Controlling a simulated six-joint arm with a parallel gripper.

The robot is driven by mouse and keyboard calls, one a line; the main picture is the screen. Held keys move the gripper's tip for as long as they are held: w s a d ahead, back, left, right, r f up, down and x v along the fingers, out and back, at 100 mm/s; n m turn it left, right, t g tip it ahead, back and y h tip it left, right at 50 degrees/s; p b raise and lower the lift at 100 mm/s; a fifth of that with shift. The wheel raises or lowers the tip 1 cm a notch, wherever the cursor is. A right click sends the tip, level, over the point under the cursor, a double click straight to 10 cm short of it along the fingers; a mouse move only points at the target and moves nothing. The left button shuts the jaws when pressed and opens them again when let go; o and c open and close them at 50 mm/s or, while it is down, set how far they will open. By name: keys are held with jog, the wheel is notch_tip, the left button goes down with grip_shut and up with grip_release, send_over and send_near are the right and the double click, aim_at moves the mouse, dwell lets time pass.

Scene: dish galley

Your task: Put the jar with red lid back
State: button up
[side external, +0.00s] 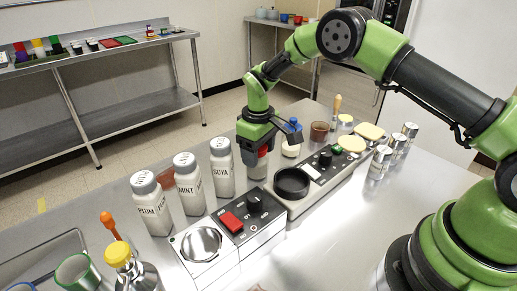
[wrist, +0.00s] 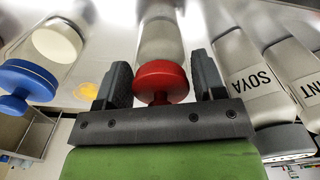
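The jar with the red lid (wrist: 161,80) shows in the wrist view, with its clear, pale-filled body pointing away from the camera. In the side view the jar (side external: 257,165) stands in line with the other jars, below my gripper (side external: 264,143), which hides most of its lid. In the wrist view, my gripper's two dark fingers (wrist: 162,84) flank the red lid, one on each side. Narrow gaps seem to show between the fingers and the jar, so it looks open around it. Whether the jar's base touches the counter is not clear.
White shakers marked SOYA (side external: 222,168), MINT (side external: 189,183) and PLUM (side external: 151,203) stand to the left. A blue-lidded jar (wrist: 42,58) is close on the other side. A control unit with a black ring (side external: 292,183) lies in front. Bare counter (side external: 345,225) shows nearer the base.

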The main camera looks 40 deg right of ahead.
jog(key=o, duration=0.3)
notch_tip(320, 180, up, 13)
jog(key=shift+f, duration=0.15)
jog(key=s+r+m+t+y, duration=0.1)
jog(key=s+r+m+t, duration=0.25)
jog(key=s+r, duration=0.95)
jog(key=s+m+t+y, duration=0.1)
jog(key=s+m+t, duration=0.2)
jog(key=s, duration=1.1)
jog(key=shift+r+t, duration=0.15)
jog(key=shift+t, duration=0.2)
